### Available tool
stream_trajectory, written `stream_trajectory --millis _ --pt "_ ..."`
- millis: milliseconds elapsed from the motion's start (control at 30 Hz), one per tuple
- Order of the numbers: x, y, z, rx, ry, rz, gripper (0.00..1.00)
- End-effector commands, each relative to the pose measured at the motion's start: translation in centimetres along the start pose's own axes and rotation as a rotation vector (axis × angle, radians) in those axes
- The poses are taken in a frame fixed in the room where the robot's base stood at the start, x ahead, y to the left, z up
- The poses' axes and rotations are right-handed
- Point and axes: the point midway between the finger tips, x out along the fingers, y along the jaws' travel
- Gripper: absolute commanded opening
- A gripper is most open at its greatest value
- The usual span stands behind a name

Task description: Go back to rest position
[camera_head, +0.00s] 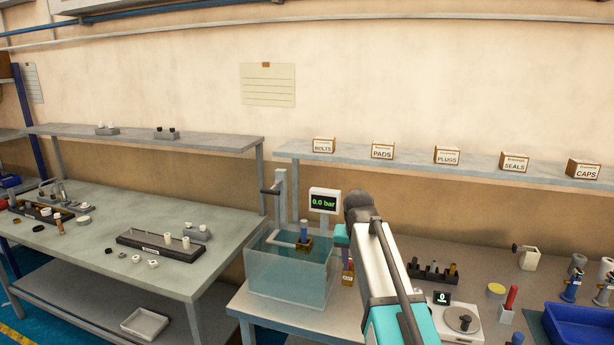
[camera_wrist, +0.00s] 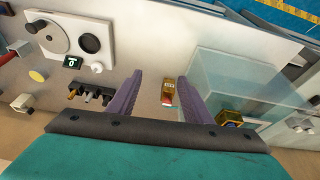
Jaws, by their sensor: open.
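In the wrist view my gripper (camera_wrist: 160,78) has its two purple fingers spread apart, with nothing held between them. The bench top lies beyond the fingers.
A clear water tank (camera_head: 290,285) stands left of my arm, with a pressure display (camera_head: 324,201) behind it. A black rack (camera_head: 432,272), a white scale (camera_head: 455,323) and a blue tray (camera_head: 580,325) lie to the right. A shelf (camera_head: 400,165) runs behind.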

Motion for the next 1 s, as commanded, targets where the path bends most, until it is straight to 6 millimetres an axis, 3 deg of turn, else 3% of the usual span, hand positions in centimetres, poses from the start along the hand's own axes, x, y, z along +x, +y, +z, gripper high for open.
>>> stream_trajectory --millis 200,500,1000 --pt "6.2 1.0 4.6 -0.048 -0.056 -0.003 0.45" --pt "13.5 2.4 11.3 -0.113 -0.129 -0.014 0.45" --pt "22.9 5.1 23.8 -0.208 -0.248 -0.043 0.45"
